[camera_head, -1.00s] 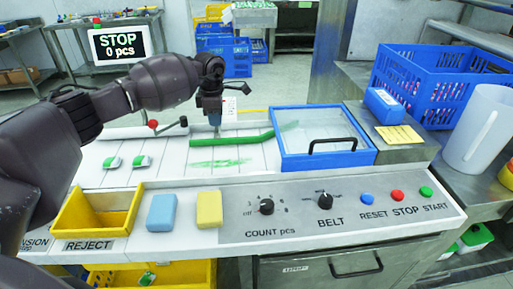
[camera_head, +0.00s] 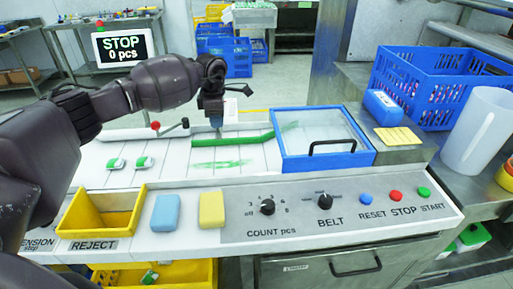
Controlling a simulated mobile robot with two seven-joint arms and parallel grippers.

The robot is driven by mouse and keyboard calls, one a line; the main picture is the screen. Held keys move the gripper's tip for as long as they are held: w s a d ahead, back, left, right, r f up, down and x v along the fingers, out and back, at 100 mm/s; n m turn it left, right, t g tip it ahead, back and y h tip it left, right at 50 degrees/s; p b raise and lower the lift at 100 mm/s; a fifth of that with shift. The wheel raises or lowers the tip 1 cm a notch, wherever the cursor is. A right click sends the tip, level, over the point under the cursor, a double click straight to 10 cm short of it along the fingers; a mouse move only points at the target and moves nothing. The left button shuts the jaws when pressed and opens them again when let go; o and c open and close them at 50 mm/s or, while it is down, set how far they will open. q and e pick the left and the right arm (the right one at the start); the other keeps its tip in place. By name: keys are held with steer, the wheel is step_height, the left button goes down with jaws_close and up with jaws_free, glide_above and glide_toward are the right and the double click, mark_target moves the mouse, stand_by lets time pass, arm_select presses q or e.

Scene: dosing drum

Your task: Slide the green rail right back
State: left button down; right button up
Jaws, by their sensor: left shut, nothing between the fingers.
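The green rail (camera_head: 233,141) lies across the white belt (camera_head: 180,170), its right end bending up to the blue-framed clear cover (camera_head: 322,137). A green smear (camera_head: 218,165) marks the belt in front of it. My left gripper (camera_head: 216,128) points down just behind the rail's left part. Its fingers are shut with nothing between them. I cannot tell whether it touches the rail. My right gripper is not in view.
Two green-and-white pieces (camera_head: 144,162) lie on the belt at left. The yellow reject bin (camera_head: 70,222), a blue block (camera_head: 165,212) and a yellow block (camera_head: 212,210) are in front. A knob panel (camera_head: 340,205) fills the front right.

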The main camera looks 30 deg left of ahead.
arm_select(q)
step_height(320, 180, up, 7)
steer(key=p, duration=0.2)
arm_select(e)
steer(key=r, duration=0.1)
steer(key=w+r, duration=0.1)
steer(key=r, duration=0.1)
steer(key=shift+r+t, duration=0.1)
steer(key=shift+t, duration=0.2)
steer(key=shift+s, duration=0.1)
